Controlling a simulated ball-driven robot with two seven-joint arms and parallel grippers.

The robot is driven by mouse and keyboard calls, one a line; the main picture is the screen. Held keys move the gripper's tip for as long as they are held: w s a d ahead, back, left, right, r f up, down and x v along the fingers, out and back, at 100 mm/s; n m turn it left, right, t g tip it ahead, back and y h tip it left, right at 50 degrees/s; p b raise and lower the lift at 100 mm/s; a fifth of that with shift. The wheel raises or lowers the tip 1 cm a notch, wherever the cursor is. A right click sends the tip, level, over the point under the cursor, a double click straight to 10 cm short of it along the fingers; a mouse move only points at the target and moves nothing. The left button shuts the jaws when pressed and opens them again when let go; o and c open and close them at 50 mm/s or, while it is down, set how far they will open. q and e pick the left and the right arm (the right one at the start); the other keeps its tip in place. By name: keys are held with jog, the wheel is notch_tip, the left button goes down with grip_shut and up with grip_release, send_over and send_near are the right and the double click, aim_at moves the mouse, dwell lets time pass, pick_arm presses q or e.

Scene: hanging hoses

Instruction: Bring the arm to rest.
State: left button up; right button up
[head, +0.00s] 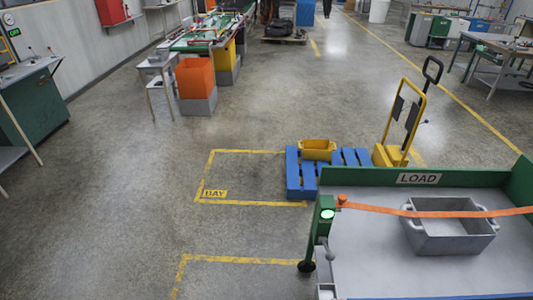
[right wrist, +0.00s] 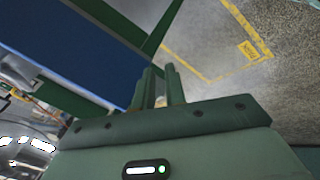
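The head view shows neither of my grippers. In the right wrist view my right gripper (right wrist: 162,84) has two short green fingers close together, with a narrow gap between them. I see nothing held there. Past the fingers are a blue surface, a green edge and the concrete floor. My left gripper is not in view.
A table marked LOAD (head: 350,260) fills the lower right, with a grey bin (head: 448,238) on it and an orange strap (head: 400,209) across it. The floor at left centre is clear.

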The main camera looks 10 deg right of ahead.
jog(key=s+f+g+b, duration=0.1)
jog(key=s+f, duration=0.1)
jog(key=f, duration=0.3)
jog(key=s+a+f+y+b, duration=0.1)
jog(key=s+f, duration=0.1)
jog(key=f, duration=0.4)
jog(key=s+f+g+b, duration=0.1)
jog(key=s+f, duration=0.2)
jog(key=f, duration=0.2)
jog(key=s+f+m+g+y+b, duration=0.1)
jog(key=s+f+m+g+b, duration=0.1)
jog(key=s+f, duration=1.2)
jog(key=s+m+b, duration=0.1)
jog(key=b, duration=0.1)
jog(key=shift+s+d+f+b, duration=0.15)
jog(key=shift+s+d+b, duration=0.1)
jog(key=shift+s+b, duration=0.15)
